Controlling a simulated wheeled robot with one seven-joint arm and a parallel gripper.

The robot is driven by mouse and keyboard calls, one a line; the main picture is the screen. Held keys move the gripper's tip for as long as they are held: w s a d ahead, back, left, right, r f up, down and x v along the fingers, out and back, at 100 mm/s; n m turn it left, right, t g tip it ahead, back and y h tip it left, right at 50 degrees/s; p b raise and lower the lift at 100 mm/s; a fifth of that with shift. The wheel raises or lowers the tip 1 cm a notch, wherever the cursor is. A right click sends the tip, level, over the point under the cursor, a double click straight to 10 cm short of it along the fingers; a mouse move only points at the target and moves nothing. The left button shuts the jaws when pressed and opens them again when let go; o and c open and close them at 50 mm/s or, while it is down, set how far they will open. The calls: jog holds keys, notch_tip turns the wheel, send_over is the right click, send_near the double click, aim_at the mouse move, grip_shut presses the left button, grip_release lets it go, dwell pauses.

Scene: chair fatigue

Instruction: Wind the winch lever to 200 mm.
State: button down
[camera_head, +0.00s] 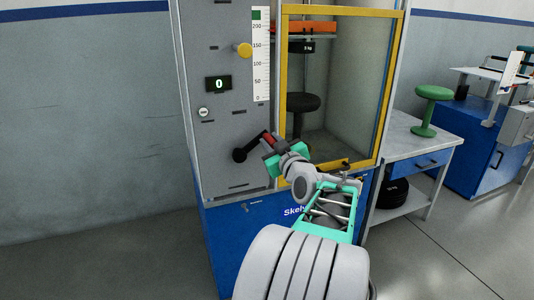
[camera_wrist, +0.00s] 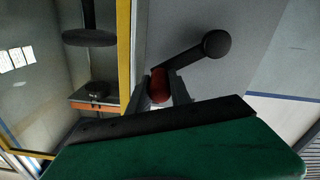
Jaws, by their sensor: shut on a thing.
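The winch lever (camera_head: 252,145) is a black crank on the grey front panel, with its hub at the lower left and its arm slanting up to the right. My gripper (camera_head: 270,143) is shut on its red handle (camera_head: 267,139). In the wrist view the red handle (camera_wrist: 160,86) sits between my two fingers (camera_wrist: 160,92), and the black lever arm (camera_wrist: 187,56) runs up right to the round hub. A white scale (camera_head: 262,65) marked 0 to 200 stands above the lever. An orange beam (camera_head: 305,27) hangs near the scale's 200 mark.
A yellow-framed test cabinet (camera_head: 333,12) holds a black stool (camera_head: 303,102) below a dark weight block (camera_head: 301,47). The panel has a yellow knob (camera_head: 243,50), a display (camera_head: 218,84) reading 0 and a white button (camera_head: 203,112). Floor at left is clear.

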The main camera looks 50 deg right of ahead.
jog(key=c, duration=1.2)
grip_release()
jog(key=p+v, duration=0.1)
jog(key=v, duration=0.7)
